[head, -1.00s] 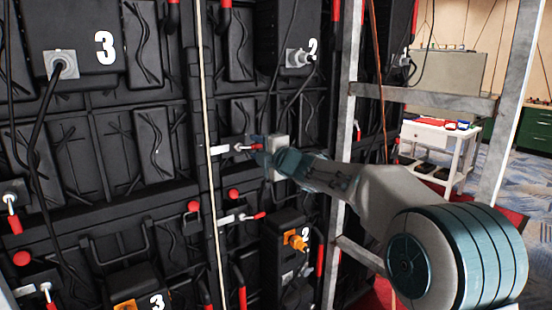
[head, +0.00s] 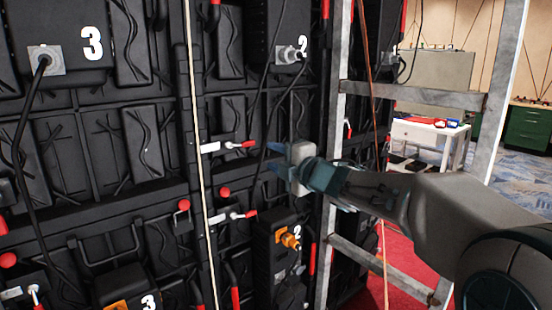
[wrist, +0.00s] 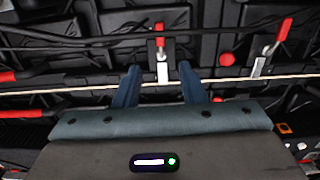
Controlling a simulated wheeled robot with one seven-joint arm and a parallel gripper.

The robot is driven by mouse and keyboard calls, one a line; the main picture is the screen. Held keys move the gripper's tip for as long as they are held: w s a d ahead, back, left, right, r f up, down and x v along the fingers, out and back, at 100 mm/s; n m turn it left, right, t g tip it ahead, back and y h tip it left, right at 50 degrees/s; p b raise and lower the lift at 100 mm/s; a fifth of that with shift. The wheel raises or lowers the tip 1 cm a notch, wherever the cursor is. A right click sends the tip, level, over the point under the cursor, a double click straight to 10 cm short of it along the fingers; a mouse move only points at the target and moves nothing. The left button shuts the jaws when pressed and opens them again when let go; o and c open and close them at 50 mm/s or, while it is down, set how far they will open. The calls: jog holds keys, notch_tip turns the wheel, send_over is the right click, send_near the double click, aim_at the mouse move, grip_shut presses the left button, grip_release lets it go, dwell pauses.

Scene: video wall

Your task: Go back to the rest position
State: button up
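My gripper (head: 272,160) is in front of the back of the video wall (head: 85,165), with its fingers pointing left toward the panels. In the wrist view my gripper (wrist: 158,82) shows two blue fingers spread apart with nothing between them. A latch with a red-tipped handle (head: 230,146) is on the wall to the left of the fingers, apart from them. In the wrist view a red-handled latch (wrist: 162,55) shows beyond the gap between the fingers.
A metal frame post (head: 333,140) and crossbar (head: 415,97) stand close to my arm. Cables and a pale vertical rod (head: 198,150) run in front of the panels. A white cart (head: 432,140) and green cabinet (head: 528,127) stand behind at right, with open carpet.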

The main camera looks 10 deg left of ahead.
jog(key=d+r+m+t+h+p, duration=0.1)
jog(key=d+m+t+h+p, duration=0.2)
jog(key=d+m+h+p, duration=0.5)
jog(key=s+d+f+m+g+h+p, duration=0.1)
jog(key=s+d+f+m+g+h, duration=0.15)
jog(key=s+d+m, duration=0.4)
jog(key=s+d+f+m+g+h, duration=0.1)
jog(key=s+d+m+h, duration=0.2)
jog(key=d, duration=0.6)
jog(key=s+d+f+m+g+p, duration=0.2)
jog(key=s+f+m+g, duration=0.1)
jog(key=s, duration=0.7)
jog(key=s+d+f+m+g+p, duration=0.2)
jog(key=s+m, duration=0.5)
jog(key=s, duration=0.4)
notch_tip(320, 180, down, 2)
jog(key=g+p, duration=0.1)
jog(key=g, duration=0.2)
jog(key=shift+d+f+m, duration=0.15)
jog(key=shift+f+m, duration=0.05)
jog(key=shift+m, duration=0.15)
jog(key=shift+s, duration=0.1)
